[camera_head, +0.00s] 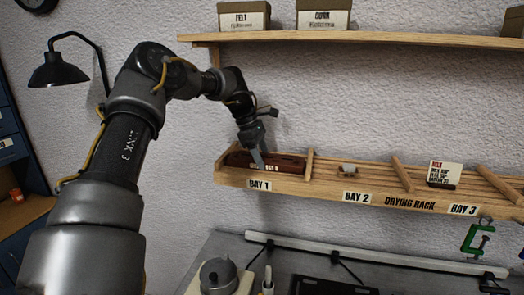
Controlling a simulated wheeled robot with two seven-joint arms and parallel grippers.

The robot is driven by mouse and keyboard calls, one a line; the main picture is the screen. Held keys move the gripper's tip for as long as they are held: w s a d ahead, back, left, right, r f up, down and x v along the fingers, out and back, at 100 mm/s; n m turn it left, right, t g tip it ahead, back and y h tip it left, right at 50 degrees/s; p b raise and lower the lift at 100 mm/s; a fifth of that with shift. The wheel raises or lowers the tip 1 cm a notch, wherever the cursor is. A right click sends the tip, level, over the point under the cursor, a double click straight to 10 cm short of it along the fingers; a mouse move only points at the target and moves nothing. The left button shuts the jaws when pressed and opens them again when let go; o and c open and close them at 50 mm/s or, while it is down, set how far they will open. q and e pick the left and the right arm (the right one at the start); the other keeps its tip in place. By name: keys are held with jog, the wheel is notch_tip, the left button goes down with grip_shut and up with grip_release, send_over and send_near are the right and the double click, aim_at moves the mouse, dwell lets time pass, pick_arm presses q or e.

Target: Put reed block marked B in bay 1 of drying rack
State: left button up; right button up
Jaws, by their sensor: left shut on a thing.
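The drying rack (318,190) is a long wooden shelf on the wall, with bays labelled BAY 1, BAY 2 and BAY 3. A dark reddish-brown reed block (290,164) lies lengthwise in bay 1, behind the front rail. I cannot tell whether the block rests fully on the slats. My right gripper is out of view.
Dividers (309,165) separate the bays. A shelf (390,39) with boxes hangs above. A green clamp (476,238) hangs at lower right. A workbench with a pot (218,277) lies below.

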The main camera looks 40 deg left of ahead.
pick_arm(q)
jog(key=shift+f, duration=0.1)
jog(key=o, duration=0.9)
jog(key=shift+s+d, duration=0.1)
jog(key=shift+s, duration=0.1)
jog(key=shift+o, duration=1)
jog(key=shift+s+r, duration=0.2)
jog(key=shift+o, duration=0.3)
jog(key=shift+w+f, duration=0.1)
jog(key=shift+w, duration=0.15)
jog(key=shift+a+r+b, duration=0.3)
jog(key=shift+r+b, duration=0.1)
jog(key=shift+b, duration=0.1)
jog(key=b+v, duration=0.2)
jog(key=v, duration=0.3)
jog(key=shift+s+r, duration=0.15)
jog(key=shift+s, duration=0.05)
jog(key=shift+s+a+r, duration=0.1)
jog(key=shift+a+r, duration=0.15)
jog(key=shift+r, duration=0.4)
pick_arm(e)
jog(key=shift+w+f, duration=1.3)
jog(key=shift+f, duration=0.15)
